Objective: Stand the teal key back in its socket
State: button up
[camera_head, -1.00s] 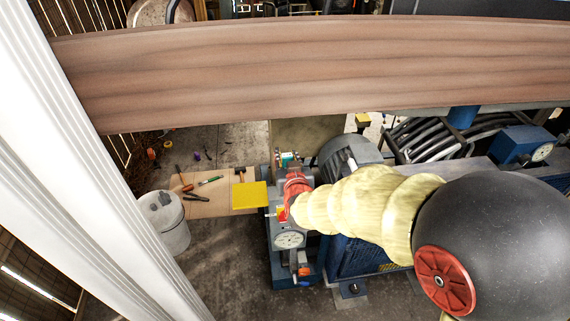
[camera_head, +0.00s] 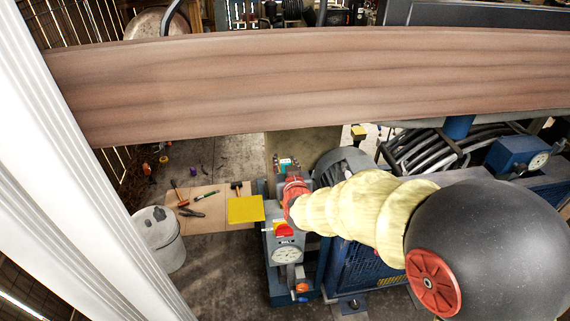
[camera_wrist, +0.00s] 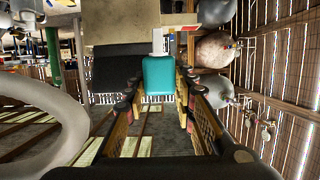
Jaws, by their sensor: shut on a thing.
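The teal key (camera_wrist: 159,75) shows in the wrist view as a teal block with a pale narrow shaft (camera_wrist: 157,42) on its far side. My gripper (camera_wrist: 160,92) has its fingers on either side of the teal block and is shut on it. In the head view a small teal patch (camera_head: 287,163) shows beyond the red end of my arm, above the blue machine with a dial (camera_head: 286,254). My arm hides much of that spot. I cannot make out the socket in either view.
A yellow plate (camera_head: 245,209) and a board with hand tools (camera_head: 208,206) lie left of the machine. A white bucket (camera_head: 158,236) stands farther left. A motor (camera_head: 338,165) and black hoses (camera_head: 430,140) are to the right. A wooden beam (camera_head: 300,80) crosses the head view.

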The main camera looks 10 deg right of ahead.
jog(key=shift+f, duration=0.1)
dwell(0.3)
jog(key=shift+f+b, duration=4.1)
jog(key=shift+f, duration=0.55)
jog(key=shift+f+b, duration=1.6)
jog(key=shift+b, duration=0.15)
jog(key=o, duration=1.2)
jog(key=shift+c, duration=0.2)
jog(key=shift+o, duration=0.3)
